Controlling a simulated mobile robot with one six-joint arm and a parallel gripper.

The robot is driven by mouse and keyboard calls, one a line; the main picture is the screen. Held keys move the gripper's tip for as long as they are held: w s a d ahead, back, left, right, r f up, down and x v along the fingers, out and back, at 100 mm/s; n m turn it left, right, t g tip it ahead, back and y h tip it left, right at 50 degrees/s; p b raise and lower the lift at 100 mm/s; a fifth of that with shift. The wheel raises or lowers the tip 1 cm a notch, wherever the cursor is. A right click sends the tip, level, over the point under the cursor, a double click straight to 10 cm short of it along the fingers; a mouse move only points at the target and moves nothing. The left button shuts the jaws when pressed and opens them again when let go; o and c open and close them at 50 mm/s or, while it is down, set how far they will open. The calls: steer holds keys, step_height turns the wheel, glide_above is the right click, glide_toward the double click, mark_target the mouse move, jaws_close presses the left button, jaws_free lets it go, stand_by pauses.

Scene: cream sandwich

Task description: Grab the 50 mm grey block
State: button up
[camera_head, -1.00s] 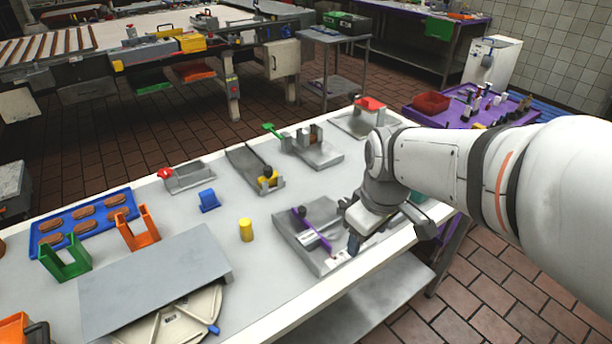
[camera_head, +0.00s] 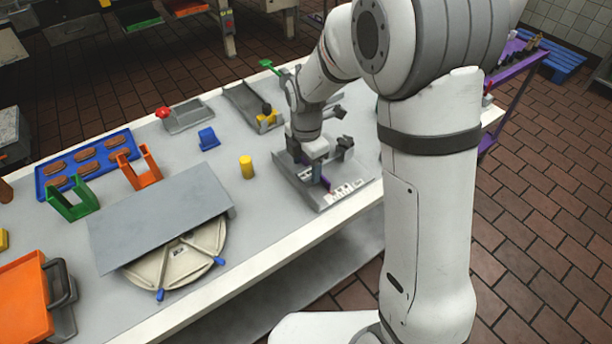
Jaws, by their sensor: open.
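My gripper (camera_head: 322,164) is over the grey plate fixture (camera_head: 303,183) at the right part of the worktable. It is open, with dark fingers pointing down close above the fixture. A purple lever on the fixture is mostly hidden behind the gripper. A pale strip with small dark and red marks (camera_head: 346,190) lies along the fixture's front edge. I cannot pick out the 50 mm grey block for certain; the gripper and arm cover part of the fixture.
A yellow cylinder (camera_head: 247,167) stands left of the fixture. A blue piece (camera_head: 208,139), a red-knobbed grey fixture (camera_head: 184,117) and a large grey board (camera_head: 160,215) are further left. Bare table lies around the cylinder.

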mark_target(307, 174)
step_height(307, 174, down, 4)
steer(key=shift+d+r, duration=0.1)
steer(key=shift+d, duration=0.05)
steer(key=shift+c, duration=0.5)
steer(key=c, duration=1.1)
